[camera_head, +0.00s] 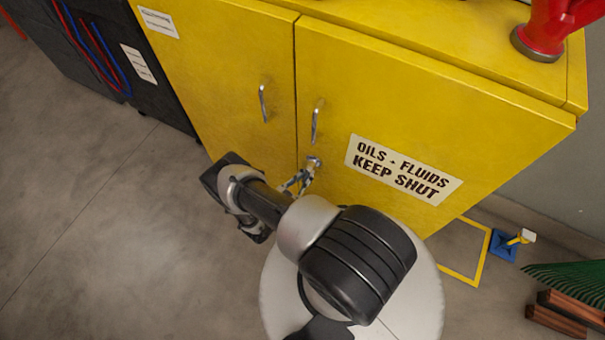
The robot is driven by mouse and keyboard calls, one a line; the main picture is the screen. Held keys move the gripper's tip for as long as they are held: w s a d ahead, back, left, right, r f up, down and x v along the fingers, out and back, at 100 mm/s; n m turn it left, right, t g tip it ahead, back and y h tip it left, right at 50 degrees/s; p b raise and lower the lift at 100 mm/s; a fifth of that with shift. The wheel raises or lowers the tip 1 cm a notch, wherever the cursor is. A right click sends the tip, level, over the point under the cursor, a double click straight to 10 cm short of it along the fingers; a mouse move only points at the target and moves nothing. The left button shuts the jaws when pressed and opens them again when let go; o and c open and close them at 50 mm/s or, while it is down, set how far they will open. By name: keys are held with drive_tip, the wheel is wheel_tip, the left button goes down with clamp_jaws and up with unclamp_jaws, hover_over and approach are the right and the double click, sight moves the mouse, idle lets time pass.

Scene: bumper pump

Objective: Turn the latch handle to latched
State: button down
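The yellow cabinet (225,70) has two doors that look closed, meeting at a vertical seam. A small metal latch handle (314,163) sits on the right door, close to the seam and below that door's pull handle. Silver and dark narrow parts, which seem to be the fingers of my gripper (297,182), lie just left of and below the latch. They look close to it or touching; I cannot tell which. My arm crosses in front and hides the rest of the gripper. The latch's exact angle and the finger gap are too small to read.
Two metal pull handles, left (263,103) and right (315,122), stick out above the latch. A sign (403,169) is on the right door. A red object (550,25) stands on the cabinet top. A dark cart (85,55) is at left. Floor at lower left is clear.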

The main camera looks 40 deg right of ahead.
drive_tip(key=shift+s+d+n, duration=0.15)
drive_tip(key=shift+s+n, duration=0.3)
drive_tip(key=shift+n, duration=0.55)
drive_tip(key=c, duration=1.6)
unclamp_jaws()
drive_tip(key=shift+s, duration=0.1)
drive_tip(key=s+a, duration=0.2)
drive_tip(key=a, duration=1)
drive_tip(key=shift+w, duration=0.1)
